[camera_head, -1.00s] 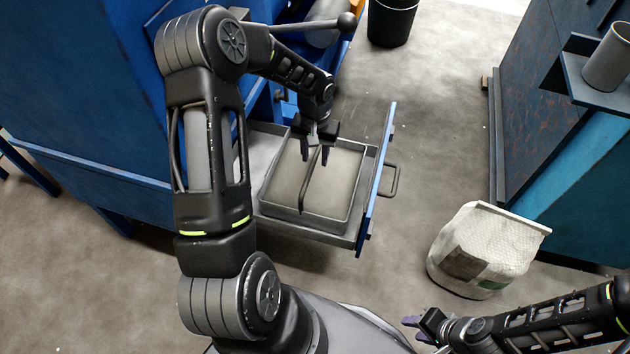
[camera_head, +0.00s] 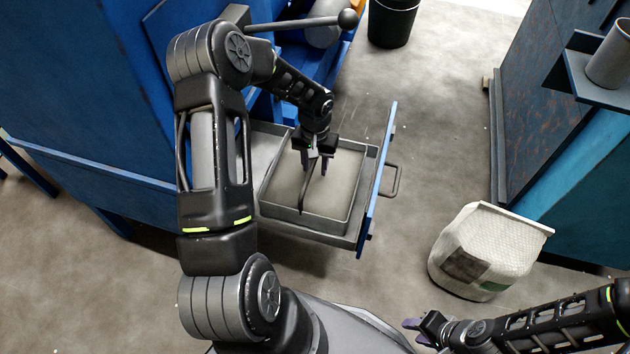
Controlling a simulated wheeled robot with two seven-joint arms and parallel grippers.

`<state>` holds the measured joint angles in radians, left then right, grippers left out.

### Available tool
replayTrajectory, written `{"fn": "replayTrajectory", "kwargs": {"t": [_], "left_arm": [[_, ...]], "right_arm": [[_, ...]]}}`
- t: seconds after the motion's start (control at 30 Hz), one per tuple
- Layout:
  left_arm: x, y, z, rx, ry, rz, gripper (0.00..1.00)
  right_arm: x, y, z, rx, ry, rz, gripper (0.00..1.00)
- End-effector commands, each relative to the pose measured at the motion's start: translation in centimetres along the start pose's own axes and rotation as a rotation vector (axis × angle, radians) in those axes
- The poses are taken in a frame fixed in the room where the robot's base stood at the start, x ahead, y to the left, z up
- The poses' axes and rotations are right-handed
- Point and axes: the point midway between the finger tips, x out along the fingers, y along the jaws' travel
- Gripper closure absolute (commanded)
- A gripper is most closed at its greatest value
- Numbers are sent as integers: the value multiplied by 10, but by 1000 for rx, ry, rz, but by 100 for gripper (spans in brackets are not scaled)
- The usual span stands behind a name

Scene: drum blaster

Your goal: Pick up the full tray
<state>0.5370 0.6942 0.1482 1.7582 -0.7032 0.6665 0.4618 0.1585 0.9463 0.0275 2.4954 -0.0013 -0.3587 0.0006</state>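The full tray (camera_head: 341,192) is a grey rectangular tray filled level with greyish material, with a dark bar handle across its middle. It sits in the pulled-out blue drawer (camera_head: 377,180) of the blue machine. My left gripper (camera_head: 315,167) points down over the tray, with its two purple-tipped fingers apart, one on each side of the handle bar. Whether the fingers touch the bar cannot be told. My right gripper (camera_head: 412,330) is at the bottom right, away from the tray, with its fingers seen from the side and nothing visible in it.
The blue machine (camera_head: 90,110) stands on the left, with a ball-ended lever (camera_head: 346,19) above the drawer. A white bag (camera_head: 488,250) stands on the floor at right. A dark bin (camera_head: 392,22) is at the back. A blue cabinet with a shelf holding a grey cup (camera_head: 609,58) is at right.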

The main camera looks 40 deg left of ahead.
Motion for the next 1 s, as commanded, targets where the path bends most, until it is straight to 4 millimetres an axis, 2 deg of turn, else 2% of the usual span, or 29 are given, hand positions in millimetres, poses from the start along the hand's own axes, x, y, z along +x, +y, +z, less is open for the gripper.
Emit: {"fn": "replayTrajectory", "kwargs": {"t": [0.33, 0.8, 1.0], "left_arm": [[0, 0, 0, 0, 0, 0, 63], [0, 0, 0, 0, 0, 0, 100], [0, 0, 0, 0, 0, 0, 100]], "right_arm": [[0, 0, 0, 0, 0, 0, 64], [0, 0, 0, 0, 0, 0, 64], [0, 0, 0, 0, 0, 0, 64]]}}
